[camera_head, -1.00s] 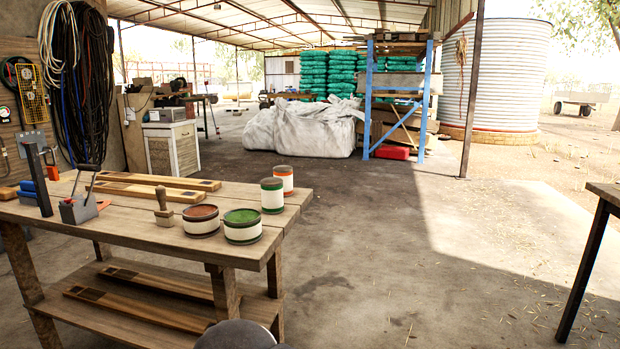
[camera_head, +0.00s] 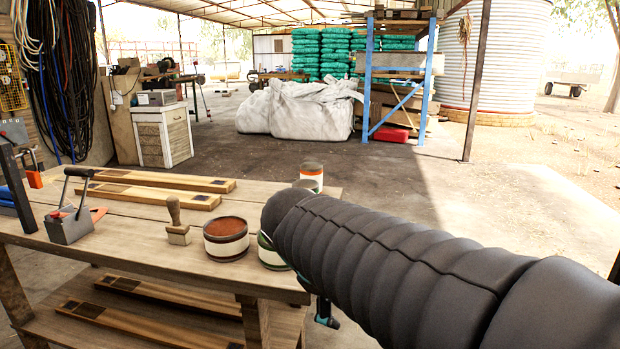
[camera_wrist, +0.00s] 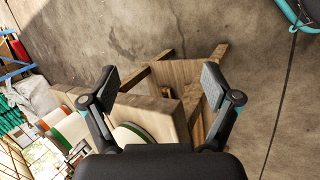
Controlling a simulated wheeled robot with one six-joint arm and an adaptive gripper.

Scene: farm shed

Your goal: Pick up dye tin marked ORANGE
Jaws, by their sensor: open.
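In the head view a short, wide tin with a rust-orange top and pale label (camera_head: 226,240) stands on the wooden bench (camera_head: 130,222). A green-banded tin (camera_head: 272,254) right of it is mostly hidden by my arm. A taller tin with an orange band (camera_head: 311,175) stands farther back, with another tall tin's grey lid (camera_head: 304,185) just in front. No marking is readable. My gripper (camera_wrist: 158,73) is open and empty in the wrist view, above the bench end.
A wooden-handled brush (camera_head: 177,222) stands left of the tins. A grey holder (camera_head: 72,222) and long wooden bars (camera_head: 165,180) lie farther left and back. The lower shelf holds more bars (camera_head: 145,325). Open concrete floor lies beyond the bench.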

